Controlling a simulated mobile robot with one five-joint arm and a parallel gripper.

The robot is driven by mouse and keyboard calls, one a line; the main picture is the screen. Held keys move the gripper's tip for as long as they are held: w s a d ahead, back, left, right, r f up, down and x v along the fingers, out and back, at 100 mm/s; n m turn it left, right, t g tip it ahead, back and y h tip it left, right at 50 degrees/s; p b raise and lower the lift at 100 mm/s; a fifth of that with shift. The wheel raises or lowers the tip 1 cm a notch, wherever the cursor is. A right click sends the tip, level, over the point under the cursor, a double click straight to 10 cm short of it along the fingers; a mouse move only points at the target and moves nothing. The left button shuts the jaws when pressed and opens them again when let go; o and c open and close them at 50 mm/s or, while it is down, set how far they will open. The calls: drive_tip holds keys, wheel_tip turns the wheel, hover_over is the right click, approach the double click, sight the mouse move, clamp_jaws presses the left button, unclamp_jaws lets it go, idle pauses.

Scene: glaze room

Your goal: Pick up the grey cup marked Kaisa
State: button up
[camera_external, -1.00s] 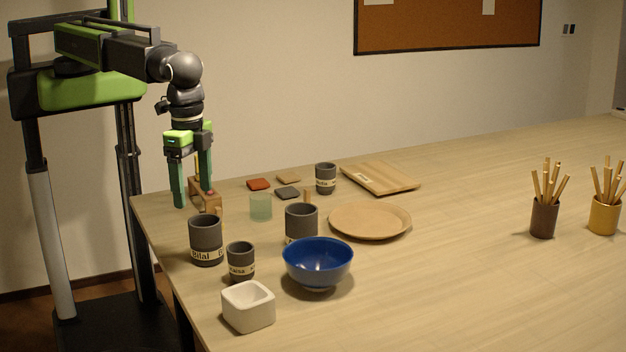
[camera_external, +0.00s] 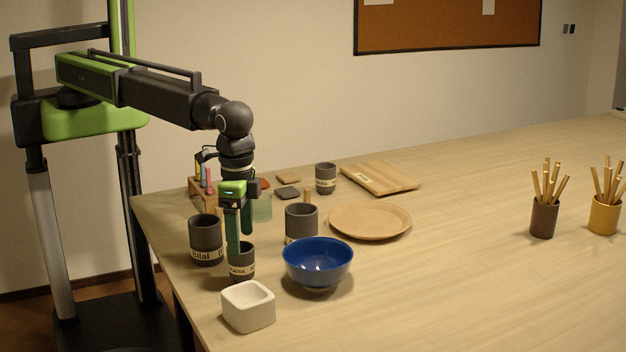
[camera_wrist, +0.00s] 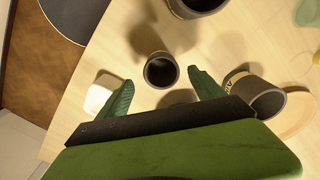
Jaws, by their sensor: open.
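The small grey cup marked Kaisa (camera_external: 242,270) stands upright near the table's front left edge, its pale label facing the camera. In the wrist view the cup (camera_wrist: 161,70) shows from above, its dark opening between and slightly beyond the two fingertips. My gripper (camera_external: 240,246) points down over the cup with its green fingers apart, partly covering the cup's rim. In the wrist view the gripper (camera_wrist: 160,89) is open, with nothing held between the fingers. I cannot tell how far the fingertips are above the rim.
A larger grey Bilal cup (camera_external: 205,250) stands left, a grey cup (camera_external: 301,224) behind right. A blue bowl (camera_external: 318,268) is close on the right, and a white square pot (camera_external: 248,316) in front. A green glass (camera_external: 262,208) stands behind.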

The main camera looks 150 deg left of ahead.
sight(241, 260)
drive_tip(key=f+b, duration=0.6)
drive_tip(key=f, duration=0.2)
drive_tip(key=shift+s, duration=0.2)
drive_tip(key=shift+r, duration=0.15)
drive_tip(key=c, duration=1.6)
drive_tip(key=shift+r+p, duration=0.45)
drive_tip(key=shift+r, duration=0.05)
wheel_tip(241, 260, up, 4)
drive_tip(key=p, duration=0.4)
drive_tip(key=shift+s+d+r+p, duration=0.5)
drive_tip(key=shift+d+r+p, duration=0.5)
drive_tip(key=shift+d, duration=0.9)
drive_tip(key=shift+s+d+r+p, duration=0.5)
drive_tip(key=shift+d+r+p, duration=0.5)
drive_tip(key=shift+d, duration=0.9)
drive_tip(key=shift+s+d+r+p, duration=0.5)
drive_tip(key=shift+d+r+p, duration=0.5)
drive_tip(key=shift+d, duration=0.9)
